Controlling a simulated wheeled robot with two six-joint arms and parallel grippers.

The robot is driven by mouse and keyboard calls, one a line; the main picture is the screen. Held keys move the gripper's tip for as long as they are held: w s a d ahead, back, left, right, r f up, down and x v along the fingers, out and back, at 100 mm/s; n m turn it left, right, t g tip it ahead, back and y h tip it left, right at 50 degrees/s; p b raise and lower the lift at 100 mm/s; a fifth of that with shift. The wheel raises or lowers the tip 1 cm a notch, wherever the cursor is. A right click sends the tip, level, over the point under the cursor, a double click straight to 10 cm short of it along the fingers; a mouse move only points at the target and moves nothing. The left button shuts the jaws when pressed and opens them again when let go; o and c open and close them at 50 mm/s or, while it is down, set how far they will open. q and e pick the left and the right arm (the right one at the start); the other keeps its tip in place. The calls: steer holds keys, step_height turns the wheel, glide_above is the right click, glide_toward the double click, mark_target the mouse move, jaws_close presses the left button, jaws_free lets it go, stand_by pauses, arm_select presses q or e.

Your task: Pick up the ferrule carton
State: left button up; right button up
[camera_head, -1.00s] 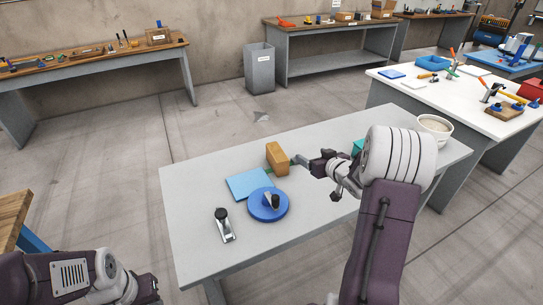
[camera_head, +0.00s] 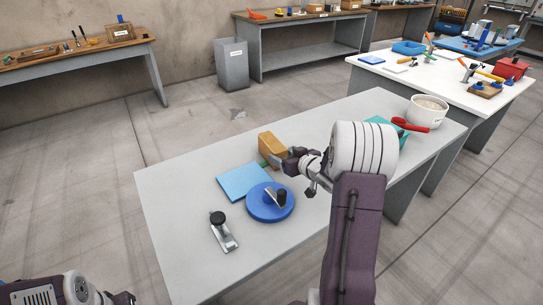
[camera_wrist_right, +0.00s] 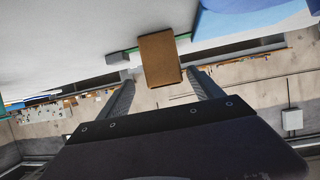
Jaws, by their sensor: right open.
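The ferrule carton, a small tan-brown box (camera_head: 272,144), stands near the back edge of the grey table, behind the light blue sheet. My right gripper (camera_head: 279,164) is beside its near right side, close to the table top. In the right wrist view the carton (camera_wrist_right: 160,58) lies ahead, in line with the gap between my two open fingers (camera_wrist_right: 162,80). Nothing is held, and I cannot tell whether a finger touches the carton. Only part of my left arm shows at the bottom left; its gripper is out of view.
A light blue sheet (camera_head: 244,182) and a blue round base with a dark-knobbed metal part (camera_head: 270,207) lie close by. A metal tool with a black knob (camera_head: 224,234) lies in front. A white bowl (camera_head: 427,112) and red-handled tool (camera_head: 411,126) are at the right.

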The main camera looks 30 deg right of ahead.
mark_target(283, 154)
steer(key=x, duration=0.3)
steer(key=shift+w+f+b, duration=0.1)
steer(key=shift+b, duration=0.25)
steer(key=x, duration=0.4)
steer(key=b+x, duration=0.1)
steer(key=x, duration=0.1)
steer(key=shift+a, duration=0.3)
steer(key=shift+r, duration=0.3)
steer(key=shift+c, duration=0.2)
jaws_close()
